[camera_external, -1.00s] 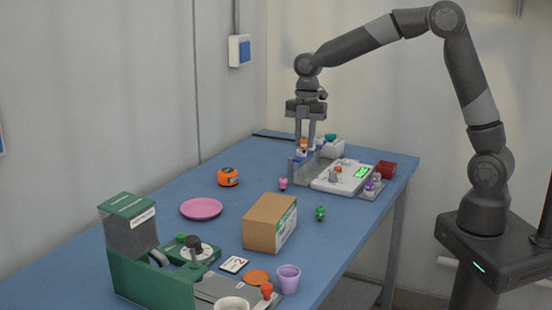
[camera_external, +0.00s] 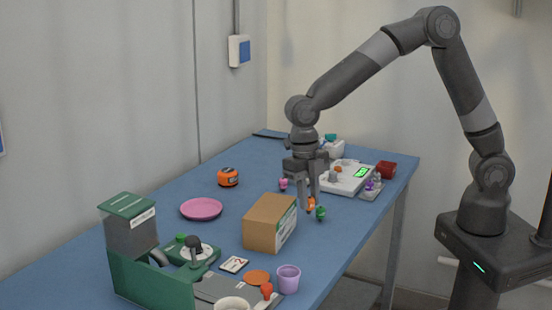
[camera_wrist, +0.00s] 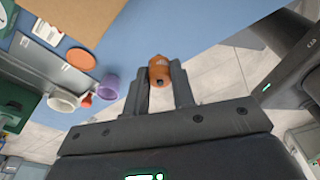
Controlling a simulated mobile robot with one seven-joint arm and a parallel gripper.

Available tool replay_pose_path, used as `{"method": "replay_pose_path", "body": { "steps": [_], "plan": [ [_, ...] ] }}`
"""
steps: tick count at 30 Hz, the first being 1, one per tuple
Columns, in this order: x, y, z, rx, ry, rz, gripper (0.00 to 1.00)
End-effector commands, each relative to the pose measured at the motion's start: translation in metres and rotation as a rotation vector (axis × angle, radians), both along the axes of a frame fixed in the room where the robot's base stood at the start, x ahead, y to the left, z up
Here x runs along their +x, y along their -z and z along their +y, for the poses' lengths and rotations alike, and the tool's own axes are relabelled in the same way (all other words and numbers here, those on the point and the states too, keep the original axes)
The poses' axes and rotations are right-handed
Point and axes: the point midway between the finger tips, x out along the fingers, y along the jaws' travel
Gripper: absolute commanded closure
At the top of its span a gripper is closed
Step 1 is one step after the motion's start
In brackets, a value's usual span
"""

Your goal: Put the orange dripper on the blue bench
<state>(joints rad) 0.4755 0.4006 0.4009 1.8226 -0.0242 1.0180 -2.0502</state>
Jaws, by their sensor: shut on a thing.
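My gripper (camera_external: 311,203) is shut on the orange dripper (camera_external: 311,205), low over the right-hand part of the blue bench (camera_external: 345,228). In the wrist view the orange dripper (camera_wrist: 159,72) sits between the two fingertips, with the bench edge and floor behind it. I cannot tell whether the dripper touches the bench. A pink dripper (camera_external: 284,184) stands to the left. The rack at the back is mostly hidden behind my gripper.
A cardboard box (camera_external: 268,224) stands just left of my gripper. An orange tape measure (camera_external: 228,177), pink plate (camera_external: 201,208) and purple cup (camera_external: 288,279) are elsewhere.

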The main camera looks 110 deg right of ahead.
Motion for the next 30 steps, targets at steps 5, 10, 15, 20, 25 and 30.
{"method": "replay_pose_path", "body": {
  "steps": [5,10,15,20,25,30],
  "plan": [
    [0.019,0.026,0.038,0.002,-0.004,0.003,0.98],
    [0.036,0.047,0.069,0.000,-0.002,0.002,0.98],
    [0.045,0.058,0.085,0.000,0.001,0.001,0.98],
    [0.046,0.067,0.088,0.001,0.002,0.003,0.98],
    [0.046,0.092,0.087,0.001,0.003,0.004,0.98],
    [0.046,0.100,0.087,0.000,0.003,0.000,0.98]
  ]
}}
